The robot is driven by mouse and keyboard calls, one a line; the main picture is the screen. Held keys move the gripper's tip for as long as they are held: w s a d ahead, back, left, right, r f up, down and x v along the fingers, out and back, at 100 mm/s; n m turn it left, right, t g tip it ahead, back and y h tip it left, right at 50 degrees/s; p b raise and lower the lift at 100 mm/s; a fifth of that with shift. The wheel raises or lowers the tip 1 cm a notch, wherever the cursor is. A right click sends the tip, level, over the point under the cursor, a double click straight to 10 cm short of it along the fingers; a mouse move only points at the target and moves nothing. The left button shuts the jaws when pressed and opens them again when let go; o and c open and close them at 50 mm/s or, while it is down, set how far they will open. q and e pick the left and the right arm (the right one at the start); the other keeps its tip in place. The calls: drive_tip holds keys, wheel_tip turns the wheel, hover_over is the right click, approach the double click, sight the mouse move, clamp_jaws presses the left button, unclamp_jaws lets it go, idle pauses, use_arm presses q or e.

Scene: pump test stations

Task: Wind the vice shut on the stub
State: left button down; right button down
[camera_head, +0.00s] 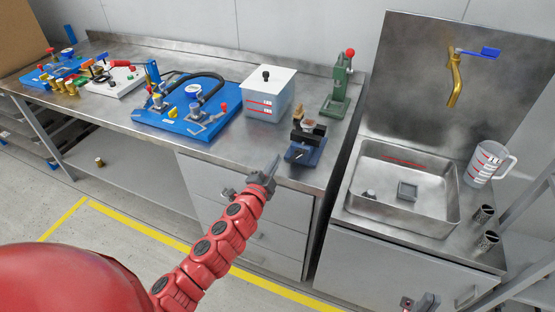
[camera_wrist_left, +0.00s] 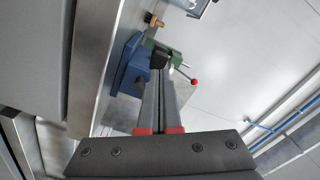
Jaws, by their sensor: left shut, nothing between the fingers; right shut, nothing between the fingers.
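The vice (camera_head: 303,153) has a blue body and dark jaws and stands near the front edge of the bench. A small brownish piece (camera_head: 308,122), possibly the stub, shows at its jaws; I cannot tell whether they touch it. The vice also shows in the left wrist view (camera_wrist_left: 127,66), partly behind my fingers. My left gripper (camera_head: 274,164) is shut and empty, in front of the bench edge, left of the vice and apart from it in the head view. My right gripper (camera_head: 420,302) is shut and empty at the bottom edge, low before the sink cabinet.
A green press (camera_head: 338,92) with a red knob stands behind the vice. A lidded grey box (camera_head: 267,98) and a blue pump board (camera_head: 184,122) are to the left. A sink (camera_head: 390,207), a brass tap (camera_head: 454,82) and a measuring jug (camera_head: 484,166) are to the right.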

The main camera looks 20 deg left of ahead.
use_arm(q)
drive_tip(key=s, duration=0.4)
drive_tip(key=shift+s, duration=0.3)
drive_tip(key=n+h+p, duration=0.3)
drive_tip(key=n+p, duration=0.4)
drive_tip(key=n, duration=0.1)
approach(297, 155)
drive_tip(key=w+d+f, duration=0.1)
drive_tip(key=d, duration=0.1)
drive_tip(key=d+n+y+p, duration=0.35)
drive_tip(key=n+p, duration=0.25)
drive_tip(key=n, duration=1)
drive_tip(key=shift+h, duration=0.25)
drive_tip(key=shift+w+d+f+b, duration=0.15)
drive_tip(key=shift+w+b, duration=0.15)
drive_tip(key=shift+w, duration=0.75)
drive_tip(key=shift+w+d+b, duration=0.15)
drive_tip(key=shift+w+b, duration=0.2)
drive_tip(key=shift+w, duration=0.65)
drive_tip(key=shift+w+d+f+b, duration=0.1)
drive_tip(key=shift+w+d+b, duration=0.15)
drive_tip(key=shift+w, duration=0.8)
drive_tip(key=shift+a, duration=0.65)
drive_tip(key=shift+f+b, duration=0.15)
drive_tip(key=shift+b, duration=0.35)
